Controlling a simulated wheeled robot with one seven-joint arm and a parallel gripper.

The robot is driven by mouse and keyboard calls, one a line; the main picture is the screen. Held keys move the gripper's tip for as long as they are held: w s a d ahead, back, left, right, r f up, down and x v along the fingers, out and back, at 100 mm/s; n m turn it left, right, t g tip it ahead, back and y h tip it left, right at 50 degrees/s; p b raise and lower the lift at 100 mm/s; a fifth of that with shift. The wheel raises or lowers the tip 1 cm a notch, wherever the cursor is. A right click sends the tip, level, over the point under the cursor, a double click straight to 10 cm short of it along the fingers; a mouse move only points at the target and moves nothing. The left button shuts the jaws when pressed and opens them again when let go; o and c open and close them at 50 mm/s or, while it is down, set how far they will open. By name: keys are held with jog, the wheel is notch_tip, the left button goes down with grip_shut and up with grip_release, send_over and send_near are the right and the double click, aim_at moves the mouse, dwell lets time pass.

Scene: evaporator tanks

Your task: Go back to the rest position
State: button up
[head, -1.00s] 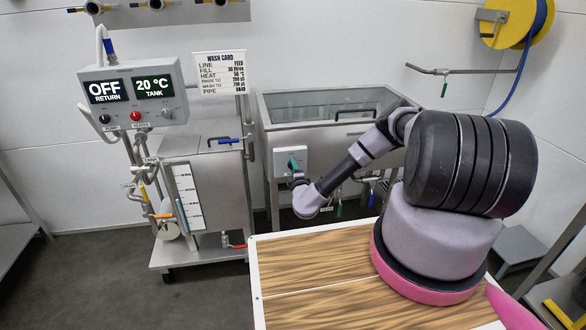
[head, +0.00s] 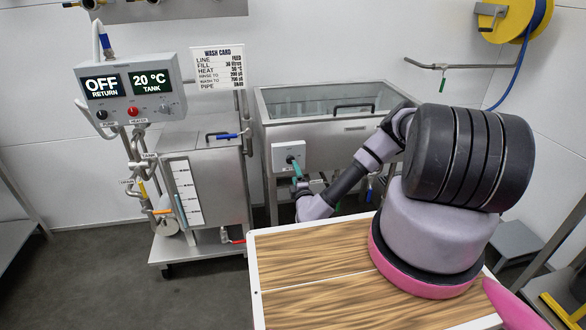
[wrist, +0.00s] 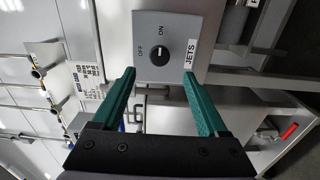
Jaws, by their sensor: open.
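My gripper (head: 296,167) is in front of the grey switch box on the steel sink tank (head: 325,135) in the head view. In the wrist view its two green fingers (wrist: 158,75) are spread, with nothing between them. The grey switch box (wrist: 165,38) with a dark knob (wrist: 159,57) lies beyond the fingertips, labelled OFF, ON and JETS. The knob's pale mark looks turned toward ON, but it is small. The fingers appear clear of the knob. My arm is stretched out over the far side of the wooden-topped table.
A wheeled evaporator unit (head: 205,185) with a control box (head: 130,95) reading OFF and 20 °C stands left of the tank. A wood-patterned top (head: 320,275) is near me. A yellow hose reel (head: 510,18) hangs at upper right. Floor at lower left is clear.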

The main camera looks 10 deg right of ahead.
jog(key=shift+s, duration=1.2)
